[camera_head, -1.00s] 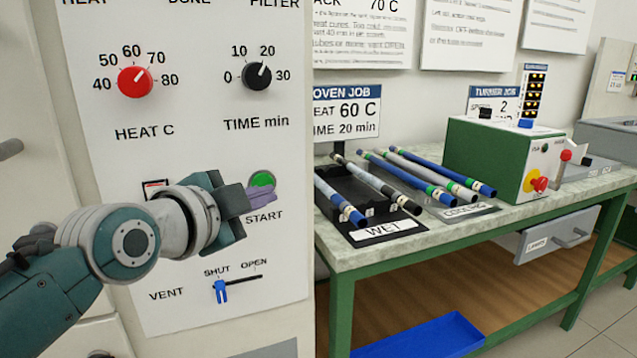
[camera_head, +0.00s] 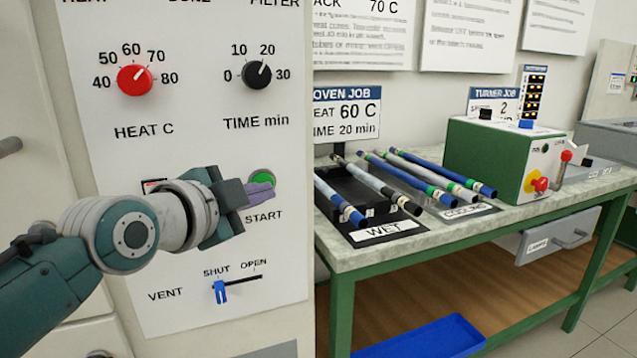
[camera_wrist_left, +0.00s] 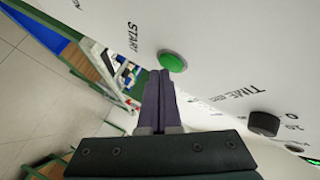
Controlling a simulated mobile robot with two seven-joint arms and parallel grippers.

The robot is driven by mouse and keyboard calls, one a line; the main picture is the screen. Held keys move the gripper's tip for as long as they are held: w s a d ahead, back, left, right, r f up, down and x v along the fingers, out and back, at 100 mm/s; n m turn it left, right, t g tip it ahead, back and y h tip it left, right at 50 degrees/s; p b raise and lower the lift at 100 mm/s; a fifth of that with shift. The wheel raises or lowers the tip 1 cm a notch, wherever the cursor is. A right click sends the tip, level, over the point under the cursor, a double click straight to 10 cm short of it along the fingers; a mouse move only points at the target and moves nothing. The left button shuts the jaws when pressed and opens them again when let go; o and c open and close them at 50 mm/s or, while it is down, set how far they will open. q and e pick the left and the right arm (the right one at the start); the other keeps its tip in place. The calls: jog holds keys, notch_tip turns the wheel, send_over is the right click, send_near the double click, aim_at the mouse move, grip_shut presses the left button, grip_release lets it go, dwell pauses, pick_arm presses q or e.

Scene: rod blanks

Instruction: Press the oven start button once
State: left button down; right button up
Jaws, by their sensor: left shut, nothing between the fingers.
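The green round start button (camera_head: 262,179) is on the white oven panel (camera_head: 200,120), above the word START. In the wrist view the button (camera_wrist_left: 172,61) is just beyond the fingertips. My left gripper (camera_head: 262,193) is shut and empty, its purple fingers pointing at the panel just below the button's middle and overlapping its lower part in the head view. The fingertips (camera_wrist_left: 160,76) look close to the button in the wrist view; I cannot tell whether they touch it. My right gripper is not in view.
The blue vent lever (camera_head: 220,291) is at SHUT, below my gripper. A green bench (camera_head: 345,262) with several rods stands right of the oven.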

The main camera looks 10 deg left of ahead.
pick_arm(q)
jog(key=shift+w+a, duration=0.2)
jog(key=shift+w, duration=0.1)
dwell(0.6)
jog(key=shift+s+d+p, duration=0.45)
jog(key=shift+s+p, duration=0.15)
jog(key=shift+s, duration=0.1)
jog(key=shift+s+d+p, duration=0.7)
jog(key=shift+s+p, duration=0.35)
jog(key=shift+s+d+p, duration=0.7)
jog(key=shift+s+p, duration=0.3)
